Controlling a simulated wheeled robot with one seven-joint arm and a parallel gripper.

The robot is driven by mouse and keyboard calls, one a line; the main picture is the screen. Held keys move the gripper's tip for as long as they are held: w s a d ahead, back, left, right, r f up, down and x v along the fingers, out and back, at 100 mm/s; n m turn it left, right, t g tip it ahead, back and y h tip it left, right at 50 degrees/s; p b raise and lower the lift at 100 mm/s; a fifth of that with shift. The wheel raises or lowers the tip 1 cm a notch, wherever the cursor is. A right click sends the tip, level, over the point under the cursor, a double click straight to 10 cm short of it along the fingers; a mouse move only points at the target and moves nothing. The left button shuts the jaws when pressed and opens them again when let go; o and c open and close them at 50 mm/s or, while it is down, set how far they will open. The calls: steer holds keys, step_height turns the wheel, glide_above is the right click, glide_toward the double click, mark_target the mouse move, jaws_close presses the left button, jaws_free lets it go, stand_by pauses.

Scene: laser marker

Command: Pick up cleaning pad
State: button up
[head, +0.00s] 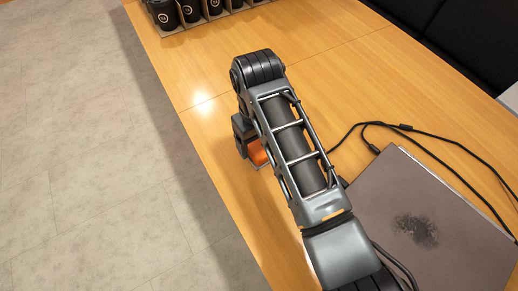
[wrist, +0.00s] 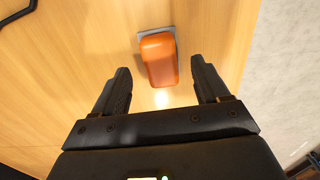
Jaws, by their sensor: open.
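The cleaning pad, an orange block (wrist: 158,60) with a grey base, lies on the wooden table. In the wrist view it sits ahead of and between the two fingers. In the head view only part of the orange pad (head: 257,152) shows, beside my arm; the rest is hidden. My gripper (wrist: 164,84) is open and empty, one finger to each side of the pad's near end. I see no contact between fingers and pad. In the head view my gripper is mostly hidden by my arm.
A dark laptop-like plate (head: 430,225) with a black smudge lies at the right, with black cables (head: 440,135) behind it. Several black cups (head: 190,12) stand in a holder at the far left. The wooden table (head: 340,65) is clear behind my arm; its left edge borders the floor.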

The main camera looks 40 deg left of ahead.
mark_target(257, 148)
steer(key=shift+a+f, duration=0.15)
steer(key=shift+f, duration=1.75)
steer(key=shift+c, duration=0.4)
steer(key=c, duration=0.9)
